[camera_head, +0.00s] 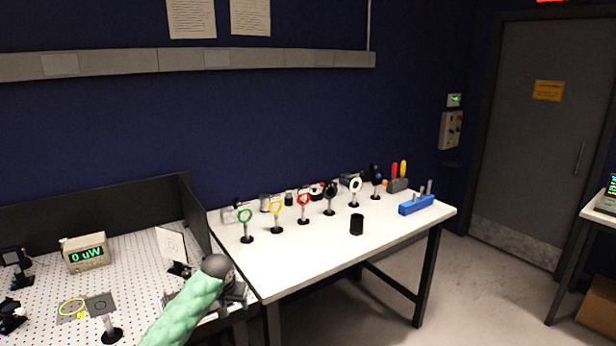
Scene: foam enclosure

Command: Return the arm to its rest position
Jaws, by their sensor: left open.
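My left arm (187,313), in a green padded sleeve, comes in from the bottom of the head view. It ends in a dark round wrist joint. My left gripper (234,294) is small and dark beside that joint, above the right edge of the perforated board, and is open. I see nothing between its fingers, though the fingertips are small and partly hidden by the wrist. My right gripper does not show.
The perforated board (130,262) carries a power meter (85,252) reading 0 uW, a white card (172,244) and post mounts. A white table (318,252) holds several ringed posts, a black cup (356,224) and a blue block (416,205).

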